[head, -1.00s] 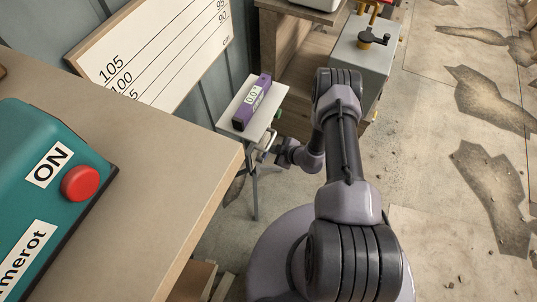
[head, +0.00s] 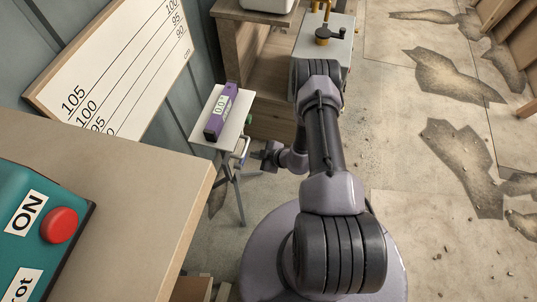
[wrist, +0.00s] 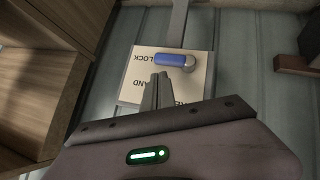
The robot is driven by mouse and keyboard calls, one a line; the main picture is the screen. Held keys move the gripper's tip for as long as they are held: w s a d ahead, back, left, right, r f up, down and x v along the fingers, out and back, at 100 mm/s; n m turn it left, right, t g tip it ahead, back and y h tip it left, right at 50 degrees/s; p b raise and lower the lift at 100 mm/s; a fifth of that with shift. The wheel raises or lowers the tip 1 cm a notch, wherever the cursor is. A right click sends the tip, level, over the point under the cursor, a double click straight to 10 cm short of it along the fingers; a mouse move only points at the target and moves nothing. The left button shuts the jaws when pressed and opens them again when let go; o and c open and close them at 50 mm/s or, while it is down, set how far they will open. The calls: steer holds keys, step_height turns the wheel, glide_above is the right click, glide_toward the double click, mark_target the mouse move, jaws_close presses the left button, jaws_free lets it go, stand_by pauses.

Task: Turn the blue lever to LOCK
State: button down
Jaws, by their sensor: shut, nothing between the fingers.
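In the wrist view, the blue lever (wrist: 174,60) lies nearly level across a pale plate (wrist: 133,93). Its grey pivot (wrist: 189,66) is at its right end. In the head view, my gripper (head: 268,153) is low beside a small stand.
The small stand (head: 203,133) carries a purple device (head: 221,110). A workbench (head: 150,175) with a teal box (head: 30,225) is at left. A wooden cabinet (head: 260,75) and a grey box (head: 325,47) stand behind. The floor at right is open, with dark patches.

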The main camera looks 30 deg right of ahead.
steer(key=p+v, duration=0.4)
steer(key=v, duration=0.9)
steer(key=w+a+r+n+y, duration=0.2)
steer(key=w+a+r+n, duration=0.15)
steer(key=r+n, duration=0.35)
steer(key=w+a+r+n+y, duration=0.15)
steer(key=w+r+n, duration=0.3)
steer(key=r, duration=0.45)
steer(key=s+a+r+n+g+y, duration=0.1)
steer(key=a+r+n+g, duration=0.1)
steer(key=a+r+n, duration=0.3)
steer(key=s+a+r+n+g, duration=0.1)
steer(key=a+r+n, duration=0.1)
steer(key=r+n, duration=0.55)
steer(key=s+a+r+n+g+h+b, duration=0.1)
steer(key=s+a+r+n, duration=0.2)
steer(key=s+r+n, duration=0.45)
steer(key=s+a+r+n+g+h, duration=0.15)
steer(key=a+r+n, duration=0.25)
steer(key=n, duration=0.6)
steer(key=s+d+r+n+t+h, duration=0.2)
steer(key=s+r+n+h, duration=0.2)
steer(key=n, duration=1.1)
steer(key=s+r, duration=0.3)
steer(key=s, duration=0.2)
steer(key=shift+s, duration=0.3)
steer(key=shift+d+n+t, duration=0.1)
steer(key=shift+n+t, duration=0.15)
